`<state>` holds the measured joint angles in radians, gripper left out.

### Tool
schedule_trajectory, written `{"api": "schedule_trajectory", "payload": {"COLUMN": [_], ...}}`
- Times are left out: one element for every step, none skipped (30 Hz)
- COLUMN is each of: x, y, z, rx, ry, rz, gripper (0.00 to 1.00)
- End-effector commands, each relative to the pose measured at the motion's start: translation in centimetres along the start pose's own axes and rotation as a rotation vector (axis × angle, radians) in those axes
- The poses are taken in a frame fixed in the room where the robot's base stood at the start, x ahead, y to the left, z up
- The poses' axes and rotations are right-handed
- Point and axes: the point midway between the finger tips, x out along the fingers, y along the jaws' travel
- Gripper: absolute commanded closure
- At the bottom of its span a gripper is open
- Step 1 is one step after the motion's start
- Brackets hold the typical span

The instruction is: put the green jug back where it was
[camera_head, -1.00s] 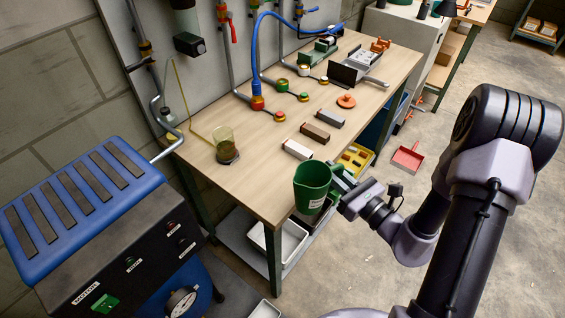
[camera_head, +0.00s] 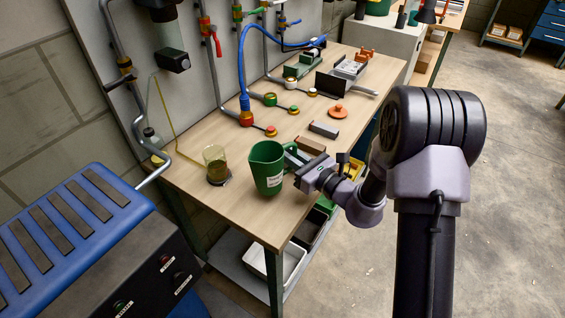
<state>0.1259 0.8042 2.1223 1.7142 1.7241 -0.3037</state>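The green jug (camera_head: 266,170) is upright, with a white label low on its side. It is over the near part of the wooden bench top (camera_head: 200,198), right of the glass beaker and apart from it. I cannot tell whether its base touches the wood. My gripper (camera_head: 292,158) reaches in from the right and is shut on the jug's handle side. The fingertips are partly hidden by the jug and the handle is barely visible.
The glass beaker (camera_head: 215,160) with brownish liquid stands on a dark pad, a thin yellow tube beside it. Valves and a blue hose (camera_head: 242,75) line the back. Bare wood lies in front.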

Motion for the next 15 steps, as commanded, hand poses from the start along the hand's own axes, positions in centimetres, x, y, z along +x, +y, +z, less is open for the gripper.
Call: {"api": "schedule_trajectory", "payload": {"x": [0.3,0.4,0.6,0.8,1.0,1.4,1.7,1.6,1.5,1.5,1.5,1.5,1.5,1.5,1.5], "y": [0.0,0.1,0.1,0.1,0.1,0.1,0.2,0.1,0.1,0.0,0.0,-0.1,-0.1,-0.1,-0.1], "z": [0.0,0.0,0.0,0.0,-0.1,-0.1,-0.3,-0.9,-1.5,-1.9,-2.3,-3.0,-3.4,-3.6,-3.8], "rx": [-0.001,-0.001,-0.001,-0.001,-0.001,0.0,0.0,0.002,0.002,0.002,0.001,0.001,0.001,0.001,0.001], "ry": [-0.001,-0.001,-0.001,-0.002,-0.002,-0.002,-0.001,0.0,0.0,0.0,-0.001,-0.001,-0.001,-0.001,-0.001], "rz": [0.001,0.001,0.002,0.002,0.001,0.001,0.002,0.001,0.0,0.0,0.0,0.0,-0.001,0.0,0.0], "gripper": [1.0,1.0,1.0,1.0,1.0,1.0,1.0,1.0,1.0,1.0,1.0,1.0,1.0,1.0,1.0]}}
